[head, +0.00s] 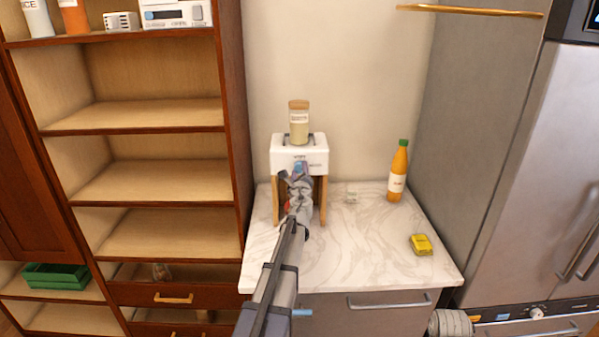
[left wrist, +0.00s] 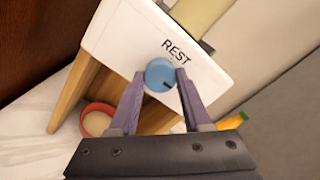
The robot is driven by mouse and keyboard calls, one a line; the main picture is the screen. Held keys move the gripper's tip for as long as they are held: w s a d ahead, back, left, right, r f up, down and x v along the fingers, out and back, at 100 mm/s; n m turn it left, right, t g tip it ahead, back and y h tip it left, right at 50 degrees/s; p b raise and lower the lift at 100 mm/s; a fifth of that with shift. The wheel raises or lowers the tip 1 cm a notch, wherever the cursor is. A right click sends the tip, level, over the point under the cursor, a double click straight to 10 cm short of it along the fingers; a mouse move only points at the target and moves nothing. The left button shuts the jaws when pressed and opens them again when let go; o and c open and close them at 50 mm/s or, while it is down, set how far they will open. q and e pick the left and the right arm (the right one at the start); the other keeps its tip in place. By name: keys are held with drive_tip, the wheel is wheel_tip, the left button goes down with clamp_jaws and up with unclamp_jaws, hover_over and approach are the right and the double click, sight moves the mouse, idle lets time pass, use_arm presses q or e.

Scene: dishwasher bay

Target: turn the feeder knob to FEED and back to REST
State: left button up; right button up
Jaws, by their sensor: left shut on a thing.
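The feeder is a white box (head: 312,142) on wooden legs, standing on the marble counter with a jar (head: 299,125) of pale contents on top. Its round blue knob (left wrist: 160,74) is on the front face; in the head view the knob (head: 298,166) is partly covered by my gripper. The word REST is printed above the knob, and the knob's dark mark points to the lower right in the left wrist view. My left gripper (left wrist: 160,75) is shut on the knob, one purple finger on each side.
A red-rimmed bowl (left wrist: 97,119) sits under the feeder. The marble counter (head: 365,258) is otherwise clear. A wooden shelf unit (head: 238,130) is at left.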

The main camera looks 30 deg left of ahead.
use_arm(q)
clamp_jaws()
drive_tip(key=n, duration=0.8)
drive_tip(key=shift+n, duration=0.3)
drive_tip(key=n, duration=0.4)
drive_tip(key=shift+f+n, duration=0.1)
drive_tip(key=shift+n, duration=0.2)
drive_tip(key=shift+s+n, duration=0.1)
drive_tip(key=shift+n, duration=2.4)
